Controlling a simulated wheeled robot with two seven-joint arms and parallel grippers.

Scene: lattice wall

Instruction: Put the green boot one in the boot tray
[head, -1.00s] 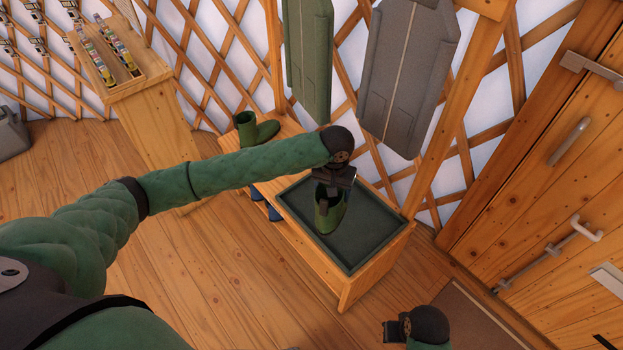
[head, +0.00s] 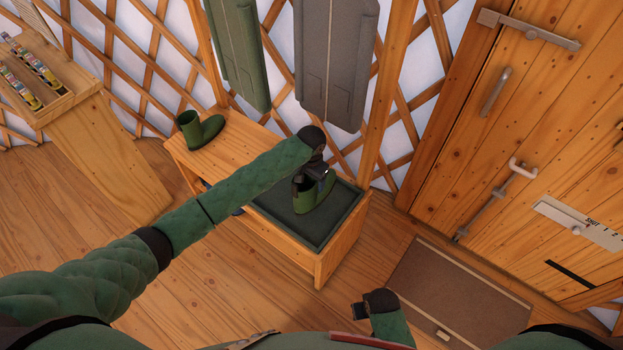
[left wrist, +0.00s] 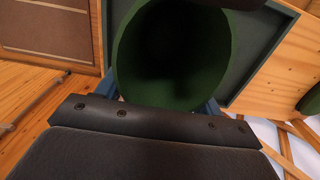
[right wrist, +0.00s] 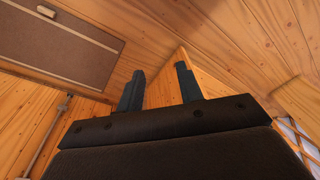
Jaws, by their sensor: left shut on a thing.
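A green boot (head: 306,198) is in my left gripper (head: 312,178), over the dark green boot tray (head: 286,225) on the wooden bench. The boot looks upright; I cannot tell whether its sole touches the tray. In the left wrist view the boot's round opening (left wrist: 170,55) fills the middle, with the gripper shut on its shaft. A second green boot (head: 200,130) stands on the bench left of the tray. My right gripper (head: 362,310) is low in front of the bench; in the right wrist view its two fingers (right wrist: 160,88) are apart with nothing between them.
The wooden bench (head: 330,262) stands against the lattice wall. Two hanging garments, one green (head: 238,50) and one grey (head: 335,60), are above it. A wooden door (head: 510,130) and brown mat (head: 450,295) are right. A stand with small items (head: 50,110) is left.

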